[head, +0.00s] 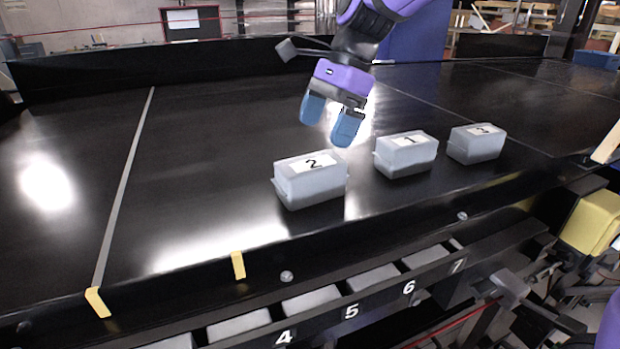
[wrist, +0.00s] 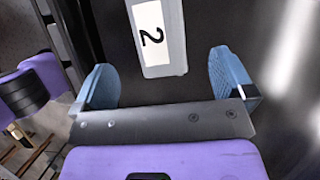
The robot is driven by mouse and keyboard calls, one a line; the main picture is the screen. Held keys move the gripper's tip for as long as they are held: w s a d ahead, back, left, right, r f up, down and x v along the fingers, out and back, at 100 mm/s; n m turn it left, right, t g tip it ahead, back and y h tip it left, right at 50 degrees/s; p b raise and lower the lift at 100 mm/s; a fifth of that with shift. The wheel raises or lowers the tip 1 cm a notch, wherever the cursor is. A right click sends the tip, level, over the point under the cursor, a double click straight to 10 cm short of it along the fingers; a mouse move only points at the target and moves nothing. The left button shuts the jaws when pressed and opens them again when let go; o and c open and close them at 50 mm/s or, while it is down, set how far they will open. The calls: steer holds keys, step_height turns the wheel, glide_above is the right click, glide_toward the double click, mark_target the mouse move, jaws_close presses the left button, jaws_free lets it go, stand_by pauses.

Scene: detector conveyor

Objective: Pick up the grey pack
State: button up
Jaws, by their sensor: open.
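Three grey packs with white number labels stand in a row on the black conveyor. The pack labelled 2 (head: 311,182) is at the left, the pack labelled 1 (head: 405,156) in the middle and the pack labelled 3 (head: 477,145) at the right. My gripper (head: 331,122) is open and empty above the belt, behind and above pack 2. In the wrist view, pack 2 (wrist: 158,38) lies beyond the gap between the two blue fingers (wrist: 163,84), touching neither. Its upper end is cut off by the picture's edge.
The conveyor belt (head: 200,130) is bare to the left of the packs. A raised black rail (head: 370,222) runs along its front edge, with yellow markers (head: 238,265). Below it are numbered slots with grey packs (head: 312,300). A dark wall (head: 150,68) bounds the back.

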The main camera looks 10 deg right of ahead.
mark_target(312, 161)
steer(key=shift+x, duration=4.7)
steer(key=shift+s+f, duration=0.1)
steer(key=shift+f, duration=0.05)
steer(key=c, duration=1.3)
